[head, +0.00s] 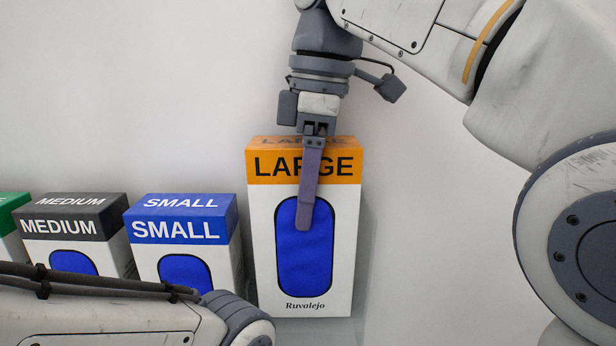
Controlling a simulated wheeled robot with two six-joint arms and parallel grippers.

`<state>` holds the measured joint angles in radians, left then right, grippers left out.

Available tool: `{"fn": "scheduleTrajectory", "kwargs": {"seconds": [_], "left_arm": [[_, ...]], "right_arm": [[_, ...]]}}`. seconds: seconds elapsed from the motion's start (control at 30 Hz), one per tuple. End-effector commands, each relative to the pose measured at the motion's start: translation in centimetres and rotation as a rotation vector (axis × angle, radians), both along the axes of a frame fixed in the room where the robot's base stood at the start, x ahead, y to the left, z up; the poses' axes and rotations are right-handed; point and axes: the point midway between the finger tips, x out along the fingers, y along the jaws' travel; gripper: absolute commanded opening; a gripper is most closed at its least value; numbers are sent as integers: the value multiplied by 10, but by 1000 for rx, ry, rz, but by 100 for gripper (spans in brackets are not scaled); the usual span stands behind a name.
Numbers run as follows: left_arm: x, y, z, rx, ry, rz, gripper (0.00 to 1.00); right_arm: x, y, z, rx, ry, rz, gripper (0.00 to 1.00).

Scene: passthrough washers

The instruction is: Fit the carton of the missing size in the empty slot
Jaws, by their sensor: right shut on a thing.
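A tall carton with an orange top band marked LARGE (265,240) is upright in the middle of the head view. My right gripper (308,215) comes from above and is shut on this carton, one finger lying down its front face over the lettering. The other finger is hidden behind the carton. To its left stand a blue-topped SMALL carton (180,228) and a dark-topped MEDIUM carton (70,225). A green-topped carton (10,225) is cut off at the left edge. I cannot see an empty slot. My left gripper's fingers are not in view.
My left arm crosses the lower left and hides the lower parts of the shorter cartons. A plain pale wall (130,90) stands behind. A narrow gap separates the SMALL carton from the LARGE one. The space right of the LARGE carton looks clear up to my right arm.

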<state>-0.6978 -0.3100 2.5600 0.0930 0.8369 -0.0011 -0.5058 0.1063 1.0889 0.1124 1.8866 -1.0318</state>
Motion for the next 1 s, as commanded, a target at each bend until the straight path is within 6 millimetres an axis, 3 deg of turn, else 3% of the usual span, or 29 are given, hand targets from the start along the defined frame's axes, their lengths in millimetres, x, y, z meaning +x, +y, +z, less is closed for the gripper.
{"fn": "scheduleTrajectory", "kwargs": {"seconds": [0.6,1.0], "left_arm": [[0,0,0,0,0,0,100],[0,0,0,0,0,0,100]], "right_arm": [[0,-3,-53,0,-1,-4,0],[0,-3,-71,1,-2,-4,0]]}}
